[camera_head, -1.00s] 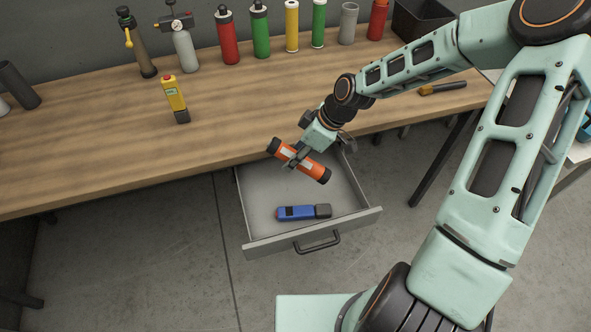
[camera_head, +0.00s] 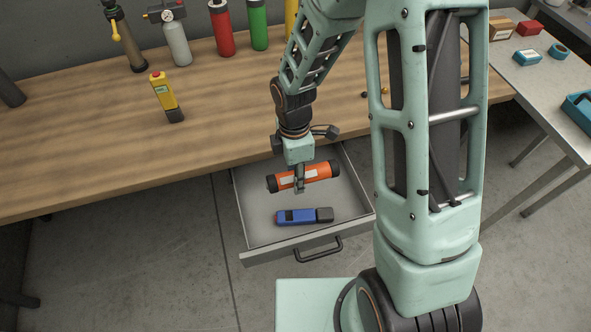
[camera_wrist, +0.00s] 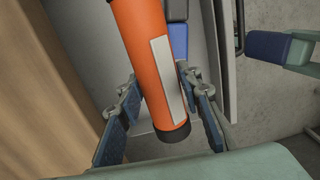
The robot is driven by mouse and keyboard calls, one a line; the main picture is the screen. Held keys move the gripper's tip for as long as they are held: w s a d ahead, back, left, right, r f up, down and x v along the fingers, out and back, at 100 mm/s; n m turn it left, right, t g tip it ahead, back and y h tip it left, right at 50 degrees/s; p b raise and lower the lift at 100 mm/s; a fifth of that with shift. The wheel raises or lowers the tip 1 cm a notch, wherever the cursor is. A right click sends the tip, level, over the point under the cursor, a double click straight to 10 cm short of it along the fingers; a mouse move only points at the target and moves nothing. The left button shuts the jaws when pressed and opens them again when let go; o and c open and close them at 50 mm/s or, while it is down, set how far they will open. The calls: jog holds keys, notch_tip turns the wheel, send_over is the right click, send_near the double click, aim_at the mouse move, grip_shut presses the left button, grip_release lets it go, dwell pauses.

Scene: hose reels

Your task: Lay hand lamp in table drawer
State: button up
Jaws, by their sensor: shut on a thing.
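The hand lamp (camera_head: 318,172) is an orange cylinder with black ends and a pale label. My gripper (camera_head: 299,184) is shut around its middle and holds it over the open drawer, lying nearly level. The table drawer (camera_head: 262,236) is grey and pulled out under the table's front edge. In the wrist view the lamp (camera_wrist: 145,50) is between my two fingers (camera_wrist: 165,118), with the drawer floor (camera_wrist: 92,50) behind it. Whether the lamp touches the drawer is hard to tell; it looks raised above the floor.
A blue device (camera_head: 296,216) with a dark end lies in the drawer near its front. The wooden table (camera_head: 80,150) carries a yellow device (camera_head: 164,92) and several bottles along the back. The drawer's left and back floor looks clear. A grey side table (camera_head: 545,90) stands at the right.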

jog(key=shift+f+b, duration=4.1)
jog(key=shift+f, duration=1.15)
jog(key=o, duration=1.4)
jog(key=r, duration=1.2)
jog(key=shift+w+a, duration=0.15)
jog(key=shift+w, duration=0.15)
